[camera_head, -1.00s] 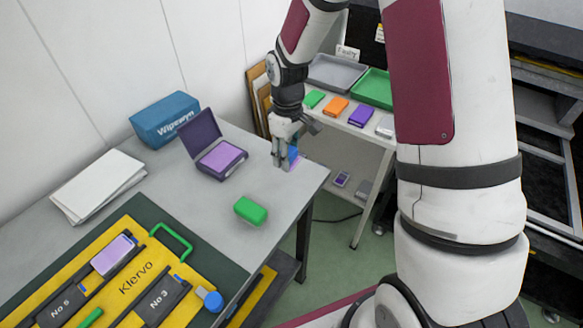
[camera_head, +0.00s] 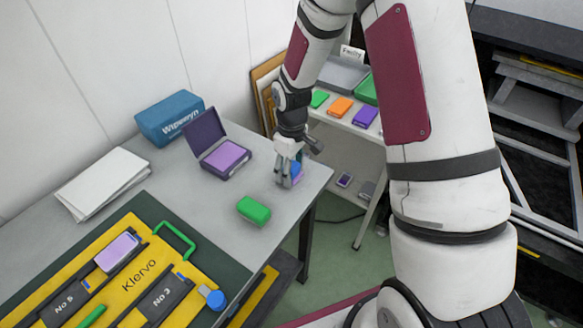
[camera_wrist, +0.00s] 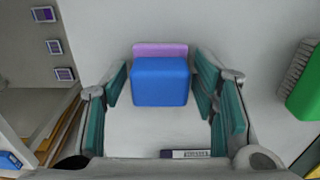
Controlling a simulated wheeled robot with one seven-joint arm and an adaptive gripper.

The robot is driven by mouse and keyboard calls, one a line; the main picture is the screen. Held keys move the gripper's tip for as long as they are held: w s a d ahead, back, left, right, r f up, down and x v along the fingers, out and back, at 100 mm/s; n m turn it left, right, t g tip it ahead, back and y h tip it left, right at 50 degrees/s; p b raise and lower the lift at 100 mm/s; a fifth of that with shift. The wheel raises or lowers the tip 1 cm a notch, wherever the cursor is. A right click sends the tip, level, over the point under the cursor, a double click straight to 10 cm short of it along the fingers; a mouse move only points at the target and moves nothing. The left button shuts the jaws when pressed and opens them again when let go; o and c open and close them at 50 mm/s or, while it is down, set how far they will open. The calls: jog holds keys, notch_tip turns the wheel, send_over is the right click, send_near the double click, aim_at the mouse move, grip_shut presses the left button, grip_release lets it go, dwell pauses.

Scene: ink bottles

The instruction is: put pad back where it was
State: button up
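A blue block (camera_wrist: 160,82) with a light purple slab (camera_wrist: 160,49) showing along its far edge stands on the grey table. My gripper (camera_head: 289,180) is low over the table's right end; the wrist view shows its fingers (camera_wrist: 161,85) open on both sides of the blue block, with a narrow gap on each side. In the head view the fingers partly hide the block. An open dark purple case (camera_head: 205,130) with a light purple pad (camera_head: 224,157) lies to the left. Another light purple piece (camera_head: 117,252) sits in the No 5 holder. I cannot tell which purple piece the task means.
A green brush-like block (camera_head: 253,210) lies in front of my gripper, at the right in the wrist view (camera_wrist: 304,88). A yellow Klervo board (camera_head: 140,284), white papers (camera_head: 105,180) and a blue Wipewyn box (camera_head: 168,119) occupy the left. A shelf with trays stands behind.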

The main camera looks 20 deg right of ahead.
jog(key=shift+r, duration=0.15)
jog(key=s+r+m+t, duration=0.1)
jog(key=s+r, duration=0.2)
jog(key=r, duration=0.7)
jog(key=s+r+m, duration=0.1)
jog(key=s+r, duration=0.1)
jog(key=r, duration=0.9)
jog(key=s+r+m+t, duration=0.2)
jog(key=s+r, duration=0.2)
jog(key=s, duration=0.6)
jog(key=s+r+m+t, duration=0.1)
jog(key=s+r+m, duration=0.2)
jog(key=s, duration=0.7)
jog(key=shift+s+d+r+t, duration=0.15)
jog(key=shift+r+t, duration=0.25)
jog(key=shift+r, duration=0.7)
